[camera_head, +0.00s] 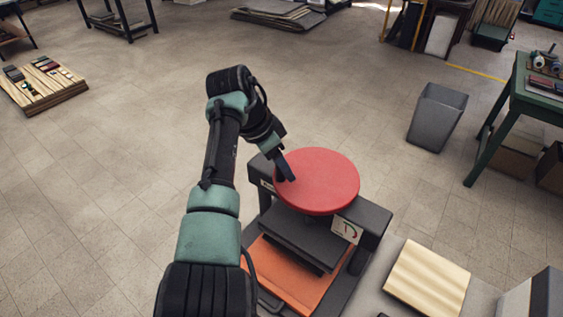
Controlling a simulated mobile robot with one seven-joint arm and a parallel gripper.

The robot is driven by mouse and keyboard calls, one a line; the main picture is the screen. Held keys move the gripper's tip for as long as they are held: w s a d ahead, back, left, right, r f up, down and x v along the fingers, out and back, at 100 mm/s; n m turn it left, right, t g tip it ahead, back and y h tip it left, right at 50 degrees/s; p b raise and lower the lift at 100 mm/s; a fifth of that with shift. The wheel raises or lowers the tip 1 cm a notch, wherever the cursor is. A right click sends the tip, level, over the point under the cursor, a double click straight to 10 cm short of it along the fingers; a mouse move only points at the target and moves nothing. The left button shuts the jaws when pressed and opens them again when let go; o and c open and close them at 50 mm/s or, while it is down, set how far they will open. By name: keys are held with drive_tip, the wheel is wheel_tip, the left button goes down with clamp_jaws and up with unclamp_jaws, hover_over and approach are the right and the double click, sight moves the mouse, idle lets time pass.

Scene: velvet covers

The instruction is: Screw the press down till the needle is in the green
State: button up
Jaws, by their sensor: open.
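The press (375,220) stands in the lower middle of the head view, with a dark frame. A round red disc (330,182), its screw wheel, lies flat on top. A small white gauge (347,230) with a green part sits on the front right of the frame; its needle is too small to read surely. A dark pressing plate (305,238) hangs under the disc, above an orange piece (290,275); a dark gap shows between them. My gripper (287,177) is open at the left edge of the disc, fingers pointing down. I cannot tell whether it touches the rim.
A light wooden board (428,278) lies on the grey surface right of the press. A grey bin (437,117) and a green table (540,100) stand at the right. A wooden pallet (45,85) with small items is at the far left. Open floor lies between.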

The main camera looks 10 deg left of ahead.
drive_tip(key=b+v, duration=0.2)
drive_tip(key=v, duration=1.1)
drive_tip(key=shift+w, duration=0.1)
idle(0.7)
drive_tip(key=w+d+r+n+t+y, duration=0.1)
drive_tip(key=w+d+r+n+t, duration=0.15)
drive_tip(key=d+r+t, duration=0.35)
drive_tip(key=w+d+r+n+t, duration=0.2)
drive_tip(key=w+d+r+t, duration=0.1)
drive_tip(key=r+t, duration=0.4)
drive_tip(key=s+d+r+n+t+y, duration=0.1)
drive_tip(key=s+r+n+t, duration=0.2)
drive_tip(key=s+r, duration=0.7)
drive_tip(key=s+r+n+t+y, duration=0.1)
drive_tip(key=s+r+n+t, duration=0.2)
drive_tip(key=s+r+t, duration=0.5)
drive_tip(key=s+r, duration=0.3)
drive_tip(key=s, duration=0.4)
drive_tip(key=shift+d+t+y, duration=0.3)
drive_tip(key=shift+d, duration=0.1)
